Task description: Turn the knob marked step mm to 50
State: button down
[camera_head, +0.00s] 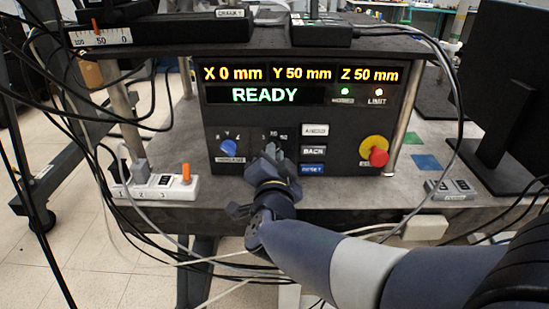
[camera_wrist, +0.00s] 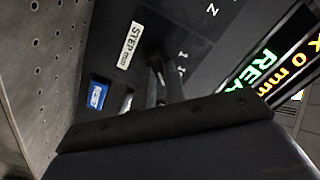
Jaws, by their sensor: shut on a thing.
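The black control panel (camera_head: 222,118) stands upright on the table and faces me. Its step scale (camera_head: 274,135) shows small numbers just above my gripper (camera_head: 272,153). My gripper is at the panel, shut on the step mm knob, which its fingers hide almost wholly in the head view. The knob's pointer and setting cannot be read. In the wrist view the STEP mm label (camera_wrist: 130,45) lies beside the dark fingers (camera_wrist: 166,80). The display (camera_head: 265,95) reads X 0 mm, Y 50 mm, Z 50 mm and READY.
A blue knob (camera_head: 228,148) is left of my gripper. The white button (camera_head: 315,130), BACK button (camera_head: 313,151) and blue RESET button (camera_head: 312,169) are close on its right. A red and yellow stop button (camera_head: 376,154) is further right. Cables hang on both sides.

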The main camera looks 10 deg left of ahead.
jog(key=shift+f, duration=0.1)
jog(key=c, duration=1.5)
grip_release()
jog(key=shift+o, duration=0.2)
jog(key=shift+s, duration=0.1)
jog(key=p+v, duration=0.1)
jog(key=v, duration=0.9)
jog(key=shift+s+p, duration=0.3)
jog(key=shift+s, duration=0.05)
jog(key=b+x, duration=0.1)
jog(key=x, duration=0.9)
jog(key=shift+w+d+b, duration=0.1)
jog(key=shift+b, duration=0.2)
jog(key=shift+w, duration=0.35)
